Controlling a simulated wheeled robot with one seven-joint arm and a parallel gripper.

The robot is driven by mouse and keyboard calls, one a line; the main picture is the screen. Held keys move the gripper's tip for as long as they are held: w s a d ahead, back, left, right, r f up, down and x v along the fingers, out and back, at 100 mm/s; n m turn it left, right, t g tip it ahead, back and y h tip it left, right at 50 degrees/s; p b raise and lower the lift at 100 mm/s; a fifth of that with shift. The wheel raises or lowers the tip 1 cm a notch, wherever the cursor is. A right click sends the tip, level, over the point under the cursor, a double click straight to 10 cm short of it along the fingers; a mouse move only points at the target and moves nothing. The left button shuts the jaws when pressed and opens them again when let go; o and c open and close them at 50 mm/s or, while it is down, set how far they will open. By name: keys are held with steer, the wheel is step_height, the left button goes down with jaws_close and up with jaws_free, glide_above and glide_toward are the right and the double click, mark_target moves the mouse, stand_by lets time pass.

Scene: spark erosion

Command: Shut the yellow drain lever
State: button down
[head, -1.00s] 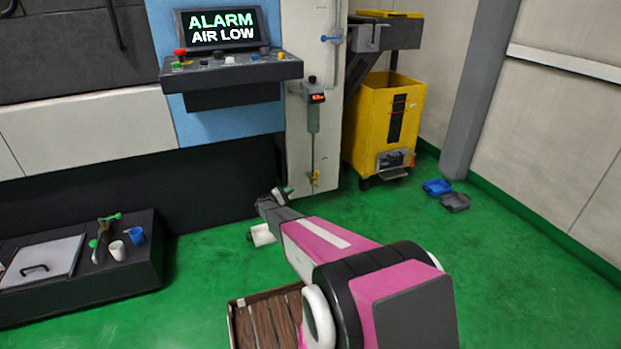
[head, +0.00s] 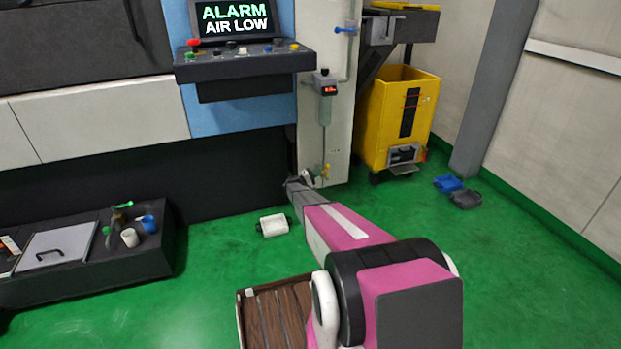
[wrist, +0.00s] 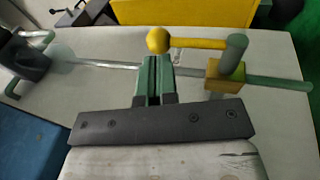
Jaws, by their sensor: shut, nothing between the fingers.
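The yellow drain lever (wrist: 196,43) shows in the wrist view, with a round yellow ball at its left end and a green pivot at its right end. It lies roughly along the thin pipe (wrist: 105,67), beside a brass valve body (wrist: 226,77). In the head view the lever (head: 326,170) is a small yellow spot low on the pale column. My gripper (wrist: 157,62) is shut and empty, its green fingertips just below the ball in the wrist picture. I cannot tell if they touch it. In the head view my gripper (head: 308,180) is at the column's foot, partly hidden.
The pale column (head: 345,130) carries a gauge (head: 326,88) and a blue valve handle (head: 345,30). A yellow bin (head: 392,120) stands right of it. A white container (head: 273,225) lies on the green floor left of my arm.

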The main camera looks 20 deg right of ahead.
mark_target(326, 167)
steer(key=shift+x, duration=1.2)
steer(key=shift+d+r, duration=0.1)
steer(key=shift+r, duration=0.05)
steer(key=d+y, duration=0.1)
steer(key=y, duration=0.1)
steer(key=d+y, duration=0.1)
steer(key=y, duration=0.1)
steer(key=d+r+m+g+y, duration=0.1)
steer(key=d, duration=0.1)
steer(key=shift+y, duration=0.4)
steer(key=d+f+y, duration=0.5)
steer(key=d+y, duration=0.2)
steer(key=y, duration=0.2)
steer(key=shift+w+m+g, duration=0.2)
steer(key=shift+m+g, duration=0.2)
steer(key=shift+f, duration=0.15)
